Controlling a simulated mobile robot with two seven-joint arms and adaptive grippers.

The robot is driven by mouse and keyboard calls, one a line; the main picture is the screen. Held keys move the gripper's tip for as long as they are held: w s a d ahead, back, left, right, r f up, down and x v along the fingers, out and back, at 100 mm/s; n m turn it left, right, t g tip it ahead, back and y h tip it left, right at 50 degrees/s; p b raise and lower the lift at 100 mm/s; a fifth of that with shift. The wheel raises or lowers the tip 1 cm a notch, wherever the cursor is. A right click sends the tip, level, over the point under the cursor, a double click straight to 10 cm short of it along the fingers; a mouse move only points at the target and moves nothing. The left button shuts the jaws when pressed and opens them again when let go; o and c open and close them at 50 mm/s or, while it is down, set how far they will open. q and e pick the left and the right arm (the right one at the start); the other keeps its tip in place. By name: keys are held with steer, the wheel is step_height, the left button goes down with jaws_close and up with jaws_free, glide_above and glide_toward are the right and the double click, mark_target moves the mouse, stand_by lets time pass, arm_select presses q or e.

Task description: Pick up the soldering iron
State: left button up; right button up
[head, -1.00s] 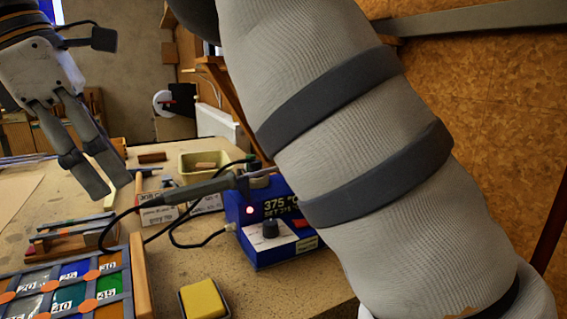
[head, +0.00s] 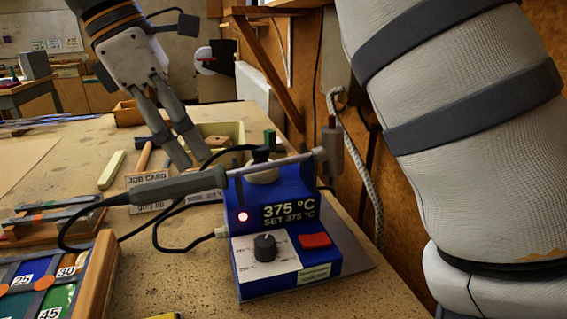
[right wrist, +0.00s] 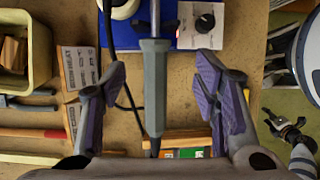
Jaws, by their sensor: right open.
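My right gripper (head: 188,162) is open and points down beyond the handle in the head view. In the right wrist view the handle (right wrist: 155,92) runs upright between the two spread fingers of this gripper (right wrist: 160,78), with space on both sides. It is not held. A dark part at the lower right of the wrist view may be my left gripper; its state is unclear.
A job card (head: 148,192) and a yellowish bin (head: 222,133) lie behind the iron. A leaded panel with coloured glass (head: 38,290) is at the lower left. A power cable (head: 362,165) hangs at the right wall.

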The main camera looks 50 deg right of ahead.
mark_target(204, 171)
steer(key=x, duration=0.5)
steer(key=w+x, duration=0.1)
steer(key=x, duration=0.1)
steer(key=shift+s+a+f, duration=0.1)
steer(key=shift+s+f, duration=0.05)
steer(key=shift+f, duration=0.4)
jaws_close()
